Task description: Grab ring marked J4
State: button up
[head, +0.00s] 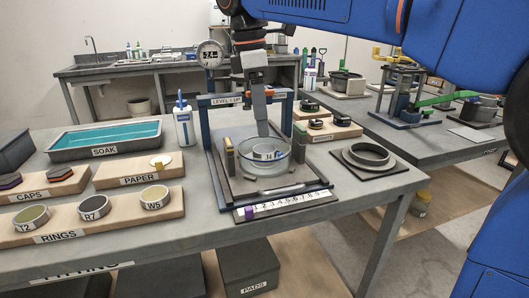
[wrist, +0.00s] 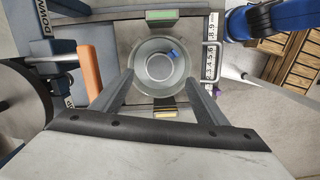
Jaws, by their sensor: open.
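The ring marked J4 (head: 265,155) sits in a clear round dish (head: 246,167) on the bed of a lever frame (head: 208,130). Its label is small but looks like J4. In the wrist view the ring (wrist: 160,67) shows as a pale circle inside the dish (wrist: 138,55), with a small blue patch by its upper right edge. My gripper (head: 263,134) points down, its tips just above or at the ring. In the wrist view my gripper (wrist: 160,82) is open, a finger to each side of the ring, holding nothing. The exact tip height is unclear.
Upright blocks (head: 229,155) stand close beside the dish, and the frame's crossbar (head: 225,99) is behind. A number scale (head: 285,204) runs along the front. Rings Y2 (head: 31,217), R7 (head: 95,208) and W5 (head: 154,198) lie on the RINGS board. A dark ring stand (head: 368,158) is right.

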aim_at(265, 148)
jog(key=shift+d+f, duration=0.2)
jog(key=shift+f, duration=1.55)
jog(key=shift+d+f, duration=0.2)
jog(key=shift+f, duration=1.55)
jog(key=shift+c, duration=0.5)
jog(key=c, duration=1.2)
